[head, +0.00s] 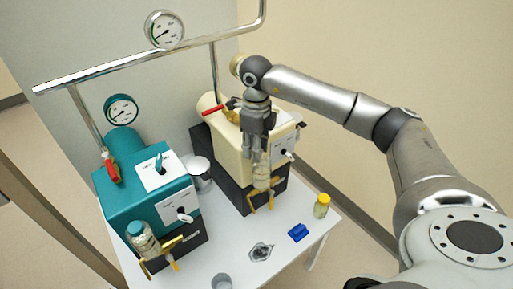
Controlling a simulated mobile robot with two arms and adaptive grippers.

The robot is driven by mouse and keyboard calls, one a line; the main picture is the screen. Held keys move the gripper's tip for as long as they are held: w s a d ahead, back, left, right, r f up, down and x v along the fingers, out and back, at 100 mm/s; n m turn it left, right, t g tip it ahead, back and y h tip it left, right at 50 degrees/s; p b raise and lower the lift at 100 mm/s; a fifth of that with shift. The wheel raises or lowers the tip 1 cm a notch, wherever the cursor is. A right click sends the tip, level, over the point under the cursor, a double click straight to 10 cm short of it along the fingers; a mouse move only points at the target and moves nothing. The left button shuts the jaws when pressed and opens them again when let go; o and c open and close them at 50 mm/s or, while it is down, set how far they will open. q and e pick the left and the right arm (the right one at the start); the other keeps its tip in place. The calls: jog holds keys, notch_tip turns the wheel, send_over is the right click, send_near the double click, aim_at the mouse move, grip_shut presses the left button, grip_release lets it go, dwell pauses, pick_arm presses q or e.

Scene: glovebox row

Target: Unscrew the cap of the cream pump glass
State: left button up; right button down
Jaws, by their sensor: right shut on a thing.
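The cream pump (228,140) stands on a black base on the white table. Its glass (262,178), a small clear jar with pale contents, is upright at the pump's front, above a brass-coloured holder (262,200). My right gripper (256,158) points down over the glass from above. Its fingers are shut at the top of the glass, on the cap, which they largely hide. Whether the cap is still seated on the glass cannot be told. My left gripper is not in view.
A teal pump (122,205) with its own teal-capped glass (143,240) stands at left. A yellow-capped jar (321,205), a blue block (298,232), a metal fitting (260,251) and a grey cup (221,281) are on the table (290,205). Pipes and gauges rise behind.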

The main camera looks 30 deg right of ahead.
jog(key=shift+d+r, duration=0.15)
jog(key=shift+d, duration=0.2)
jog(key=shift+s, duration=0.1)
jog(key=shift+r+p, duration=1.4)
jog(key=shift+r, duration=0.6)
jog(key=shift+f, duration=0.1)
